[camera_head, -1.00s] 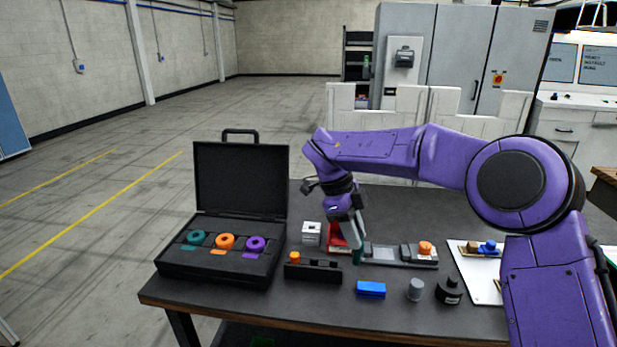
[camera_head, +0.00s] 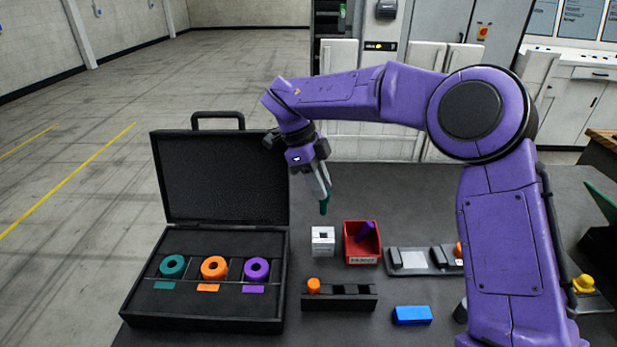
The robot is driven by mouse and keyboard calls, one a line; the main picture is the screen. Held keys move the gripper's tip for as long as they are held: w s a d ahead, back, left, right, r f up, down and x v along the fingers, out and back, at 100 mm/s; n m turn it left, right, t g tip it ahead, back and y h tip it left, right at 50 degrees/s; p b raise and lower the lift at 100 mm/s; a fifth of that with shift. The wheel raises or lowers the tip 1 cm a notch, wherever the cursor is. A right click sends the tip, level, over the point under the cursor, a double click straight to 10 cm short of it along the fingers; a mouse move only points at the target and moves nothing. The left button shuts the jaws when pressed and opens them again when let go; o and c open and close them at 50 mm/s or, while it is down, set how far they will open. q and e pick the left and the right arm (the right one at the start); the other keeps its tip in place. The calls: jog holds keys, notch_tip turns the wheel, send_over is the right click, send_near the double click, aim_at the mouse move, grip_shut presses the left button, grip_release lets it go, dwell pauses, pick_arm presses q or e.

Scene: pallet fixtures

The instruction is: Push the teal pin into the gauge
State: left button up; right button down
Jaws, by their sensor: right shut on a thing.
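My right gripper (camera_head: 326,194) is shut on the teal pin (camera_head: 324,207), which points downward. It holds the pin in the air, and in the picture the tip is just above a small white block (camera_head: 322,246) with a dark opening in its top. The pin is apart from the block. A black open case (camera_head: 215,245) at the left holds a teal ring (camera_head: 173,266), an orange ring (camera_head: 214,268) and a purple ring (camera_head: 257,269). I cannot tell for certain which piece is the gauge. My left gripper is out of view.
A red bin (camera_head: 362,258) with a purple pin (camera_head: 367,229) stands right of the white block. A black rack (camera_head: 339,301) with an orange pin (camera_head: 313,286), a blue block (camera_head: 412,315) and a grey fixture (camera_head: 421,260) are nearby. My right arm hides the table's right part.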

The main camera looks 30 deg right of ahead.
aim_at(321, 204)
jog(key=shift+s+d+f+b, duration=0.15)
jog(key=shift+s+f+b, duration=0.1)
jog(key=shift+s+b, duration=0.2)
jog(key=shift+s+d+f+b, duration=0.1)
jog(key=shift+s+f+b, duration=0.1)
jog(key=shift+s+b, duration=0.15)
jog(key=f+b, duration=0.1)
jog(key=w+f+b, duration=0.2)
jog(key=shift+a+f, duration=0.15)
jog(key=shift+f, duration=0.15)
jog(key=shift+s+f, duration=0.15)
jog(key=shift+f, duration=0.15)
jog(key=shift+s+f, duration=0.3)
jog(key=shift+s, duration=0.1)
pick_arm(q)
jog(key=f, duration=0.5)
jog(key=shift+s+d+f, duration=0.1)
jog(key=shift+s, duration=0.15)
pick_arm(e)
jog(key=shift+w+f, duration=0.1)
jog(key=shift+w, duration=0.15)
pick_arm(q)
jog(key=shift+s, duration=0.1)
pick_arm(e)
jog(key=shift+s, duration=0.15)
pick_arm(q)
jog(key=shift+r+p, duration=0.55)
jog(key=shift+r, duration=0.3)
